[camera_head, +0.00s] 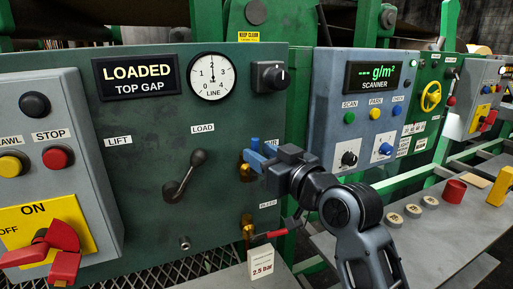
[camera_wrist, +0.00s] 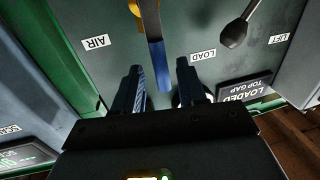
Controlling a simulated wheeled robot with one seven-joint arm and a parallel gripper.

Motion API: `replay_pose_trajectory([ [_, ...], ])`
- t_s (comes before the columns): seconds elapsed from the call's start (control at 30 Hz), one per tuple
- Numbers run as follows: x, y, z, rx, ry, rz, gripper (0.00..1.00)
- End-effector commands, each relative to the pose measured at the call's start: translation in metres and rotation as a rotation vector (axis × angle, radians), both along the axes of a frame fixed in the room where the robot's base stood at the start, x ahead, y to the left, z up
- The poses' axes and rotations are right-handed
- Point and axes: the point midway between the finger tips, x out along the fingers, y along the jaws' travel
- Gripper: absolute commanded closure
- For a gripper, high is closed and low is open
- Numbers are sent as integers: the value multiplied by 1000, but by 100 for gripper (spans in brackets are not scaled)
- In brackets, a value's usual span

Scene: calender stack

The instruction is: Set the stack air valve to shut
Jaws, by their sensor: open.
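The stack air valve is a blue lever (camera_head: 254,160) on a brass body (camera_head: 246,174), on the dark green panel beside the partly hidden AIR label. In the wrist view, the blue lever (camera_wrist: 155,50) runs from the brass pivot at the top edge down to between my fingers. My gripper (camera_wrist: 158,72) is open. One finger is on each side of the lever's end, with a visible gap on both sides. In the head view my gripper (camera_head: 272,160) covers part of the lever from the right. The AIR label (camera_wrist: 96,42) shows clearly in the wrist view.
A dark LOAD lever (camera_head: 185,175) stands left of the valve. Below it is a red-handled bleed valve (camera_head: 268,234). A pressure card (camera_head: 262,264) reads 2.5 bar. The display (camera_head: 137,80) reads LOADED, TOP GAP. The line gauge (camera_head: 212,76) needle points near 2.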

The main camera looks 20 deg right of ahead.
Motion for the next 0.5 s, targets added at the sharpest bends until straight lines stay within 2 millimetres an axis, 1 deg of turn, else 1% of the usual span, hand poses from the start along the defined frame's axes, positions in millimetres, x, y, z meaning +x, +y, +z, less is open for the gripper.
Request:
replay_pose_trajectory([
  [0.03,7,2,2,0,0,1,59],
  [0.1,15,4,1,1,1,2,59],
  [0.2,22,5,1,1,0,2,59],
  [0.5,26,6,0,1,0,1,59],
])
